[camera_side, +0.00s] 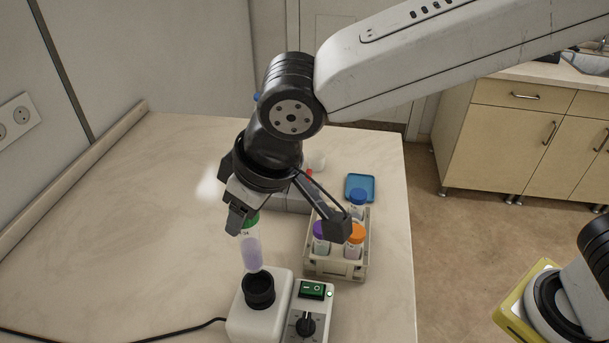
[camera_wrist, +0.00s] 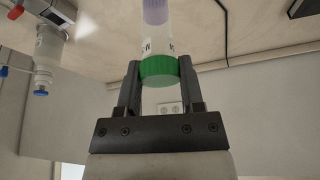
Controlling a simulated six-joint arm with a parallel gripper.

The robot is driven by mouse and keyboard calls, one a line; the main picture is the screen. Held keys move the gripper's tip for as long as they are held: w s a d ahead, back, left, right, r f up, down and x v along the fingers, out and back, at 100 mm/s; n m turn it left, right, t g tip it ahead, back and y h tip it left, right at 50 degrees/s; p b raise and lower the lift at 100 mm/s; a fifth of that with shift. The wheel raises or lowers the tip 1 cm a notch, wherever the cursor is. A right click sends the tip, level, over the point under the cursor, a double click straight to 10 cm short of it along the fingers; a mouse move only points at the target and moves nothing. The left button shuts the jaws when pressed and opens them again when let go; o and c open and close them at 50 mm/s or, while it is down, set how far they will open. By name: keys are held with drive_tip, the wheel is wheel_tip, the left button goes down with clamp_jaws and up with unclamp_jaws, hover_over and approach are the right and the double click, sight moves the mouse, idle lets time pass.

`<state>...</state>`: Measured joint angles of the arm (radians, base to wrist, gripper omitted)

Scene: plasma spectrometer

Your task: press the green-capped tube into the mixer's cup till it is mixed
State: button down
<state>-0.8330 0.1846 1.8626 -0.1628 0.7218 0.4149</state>
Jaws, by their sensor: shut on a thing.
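The green-capped tube (camera_side: 251,247) hangs upright, slightly tilted, with pale purple contents in its lower part. My gripper (camera_side: 243,220) is shut on its green cap; the wrist view shows the cap (camera_wrist: 159,70) between both fingers. The mixer (camera_side: 262,311) is a white box with a black cup (camera_side: 258,289) on top. The tube's lower end is just above the cup, with the bottom near the cup's rim in the side view. I cannot tell whether they touch or how well they line up in depth.
A beige rack (camera_side: 336,267) right of the mixer holds tubes with purple (camera_side: 321,238), orange (camera_side: 355,240) and blue (camera_side: 358,202) caps. A blue tray (camera_side: 360,187) lies behind it.

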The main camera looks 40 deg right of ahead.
sight(257, 234)
drive_tip(key=shift+f, duration=1)
drive_tip(key=shift+f, duration=0.25)
drive_tip(key=shift+f, duration=1.6)
drive_tip(key=shift+f, duration=0.55)
idle(1.5)
drive_tip(key=shift+r, duration=3)
drive_tip(key=shift+d, duration=0.1)
